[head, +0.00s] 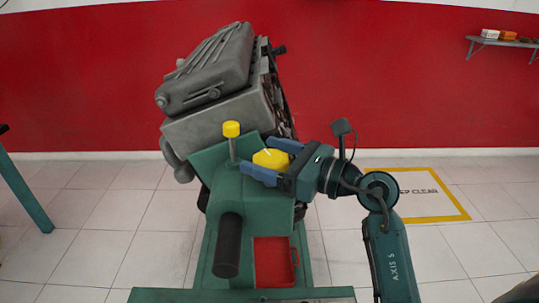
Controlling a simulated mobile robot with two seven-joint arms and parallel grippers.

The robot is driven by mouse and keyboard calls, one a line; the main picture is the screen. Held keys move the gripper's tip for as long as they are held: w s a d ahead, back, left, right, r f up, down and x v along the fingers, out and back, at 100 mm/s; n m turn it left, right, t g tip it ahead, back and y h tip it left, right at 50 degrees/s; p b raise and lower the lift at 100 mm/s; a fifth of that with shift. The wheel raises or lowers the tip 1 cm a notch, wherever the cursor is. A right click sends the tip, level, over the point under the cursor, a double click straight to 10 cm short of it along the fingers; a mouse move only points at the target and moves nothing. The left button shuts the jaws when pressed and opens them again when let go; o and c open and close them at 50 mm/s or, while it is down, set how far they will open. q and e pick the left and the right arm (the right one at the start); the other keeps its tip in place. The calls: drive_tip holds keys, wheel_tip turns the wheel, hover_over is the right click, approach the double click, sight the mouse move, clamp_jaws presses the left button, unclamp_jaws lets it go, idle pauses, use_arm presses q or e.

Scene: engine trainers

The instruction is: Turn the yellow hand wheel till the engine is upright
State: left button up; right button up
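The grey engine (222,95) sits tilted on the green stand (225,195), its ribbed top cover sloping up to the right. The yellow hand wheel (270,158) is at the top right of the stand, partly hidden by my gripper. My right gripper (270,159) reaches in from the right, with one blue finger on each side of the wheel. The fingers appear closed against it. A yellow knob (231,129) stands upright on a thin stem just left of the wheel. My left gripper is not in view.
A dark round handle or tube (228,245) sticks out of the stand's front. A red tray (274,262) is low in the stand. A yellow floor marking (458,203) lies to the right. A wall shelf (500,42) holds small items. The floor on the left is mostly clear.

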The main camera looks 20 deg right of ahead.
drive_tip(key=c, duration=0.8)
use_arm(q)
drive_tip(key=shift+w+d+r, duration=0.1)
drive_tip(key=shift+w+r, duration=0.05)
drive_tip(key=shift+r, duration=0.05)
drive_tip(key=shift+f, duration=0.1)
